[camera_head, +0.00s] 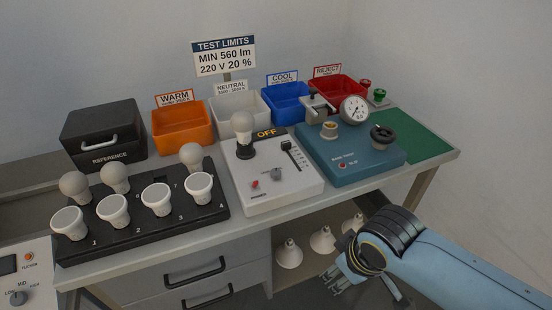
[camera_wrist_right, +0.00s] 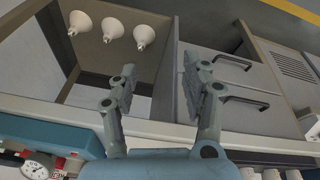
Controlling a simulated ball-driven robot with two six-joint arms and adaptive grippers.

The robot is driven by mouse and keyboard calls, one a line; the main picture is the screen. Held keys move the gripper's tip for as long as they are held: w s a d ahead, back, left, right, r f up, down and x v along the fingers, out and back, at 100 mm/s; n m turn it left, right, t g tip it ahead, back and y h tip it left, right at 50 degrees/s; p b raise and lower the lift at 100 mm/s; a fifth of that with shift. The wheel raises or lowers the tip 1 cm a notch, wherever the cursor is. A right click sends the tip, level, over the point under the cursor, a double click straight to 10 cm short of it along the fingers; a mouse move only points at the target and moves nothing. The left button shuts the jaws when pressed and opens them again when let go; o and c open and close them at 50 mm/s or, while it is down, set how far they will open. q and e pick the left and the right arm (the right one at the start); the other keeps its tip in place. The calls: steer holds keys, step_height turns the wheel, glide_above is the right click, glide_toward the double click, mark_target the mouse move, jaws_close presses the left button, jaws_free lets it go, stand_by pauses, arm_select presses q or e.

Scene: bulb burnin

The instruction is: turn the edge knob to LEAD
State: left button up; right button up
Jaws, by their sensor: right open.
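A small grey knob (camera_head: 276,174) sits on the sloped front of the white tester box (camera_head: 262,198), right of a red button (camera_head: 255,184) and below a slider (camera_head: 295,155). It looks like the edge knob, but its lettering and pointer are too small to read. A bulb (camera_head: 242,126) stands upright in the tester's socket, beside a display reading OFF. My right gripper (camera_head: 345,274) is in front of the bench, below its front edge and well apart from the knob. It is open and empty in the right wrist view (camera_wrist_right: 157,78). My left gripper is not in view.
A blue unit (camera_head: 350,172) with a gauge stands right of the tester. A black bulb rack (camera_head: 140,235) is at left. Several bins (camera_head: 183,137) line the back. Reflector bulbs (camera_head: 289,254) sit on the shelf below. A green mat (camera_head: 425,147) is clear.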

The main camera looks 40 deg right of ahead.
step_height(320, 180, up, 12)
steer(key=w+m+p, duration=0.2)
steer(key=w+p, duration=0.1)
steer(key=m+g+p, duration=0.2)
steer(key=m+g, duration=0.1)
steer(key=m, duration=1.5)
glide_toward(276, 171)
steer(key=shift+y, duration=0.4)
steer(key=f, duration=0.5)
steer(key=f+b, duration=0.1)
steer(key=f, duration=0.2)
steer(key=shift+s+d+f, duration=0.2)
steer(key=shift+d+f, duration=0.1)
steer(key=shift+f, duration=0.05)
jaws_close()
